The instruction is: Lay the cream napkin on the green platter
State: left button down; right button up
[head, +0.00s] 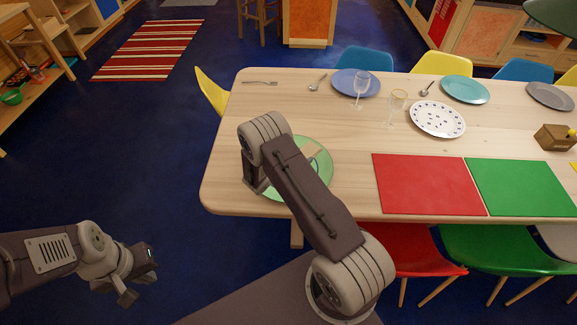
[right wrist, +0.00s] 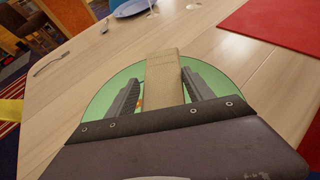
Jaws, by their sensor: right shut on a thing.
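The green platter (head: 322,178) lies on the near left part of the wooden table, partly covered by my right arm. In the right wrist view the platter (right wrist: 98,100) is under my right gripper (right wrist: 162,82). That gripper is shut on the cream napkin (right wrist: 163,66), a long folded strip between its fingers, over the platter. I cannot tell whether the napkin touches the platter. A pale bit of the napkin (head: 313,154) shows past my arm in the head view. My left gripper (head: 139,278) is open and empty, over the floor left of the table.
A red mat (head: 428,184) and a green mat (head: 522,187) lie to the right. A wine glass (head: 361,88), another glass (head: 396,104), a blue plate (head: 345,82) and a spotted plate (head: 437,119) stand beyond. A fork (head: 260,83) lies at the far left corner.

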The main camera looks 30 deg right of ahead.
jog(key=a+f, duration=0.1)
jog(key=w+a, duration=0.1)
jog(key=w+a+f, duration=0.1)
jog(key=shift+w+a+f, duration=0.25)
jog(key=shift+a+f, duration=0.05)
notch_tip(320, 180, down, 4)
jog(key=o, duration=1.6)
jog(key=shift+o, duration=0.2)
jog(key=v, duration=1.2)
jog(key=shift+d, duration=0.1)
jog(key=s+d+r+m+g+y, duration=0.25)
jog(key=s+r+m+g, duration=0.2)
jog(key=s+m, duration=0.3)
jog(key=s+a+r+m+y, duration=0.3)
jog(key=s+r+m+y, duration=0.1)
jog(key=s+m, duration=0.2)
jog(key=s+a+r+m+y, duration=0.4)
jog(key=s+m, duration=0.3)
jog(key=m, duration=0.2)
jog(key=shift+r+y, duration=0.15)
jog(key=shift+y, duration=0.6)
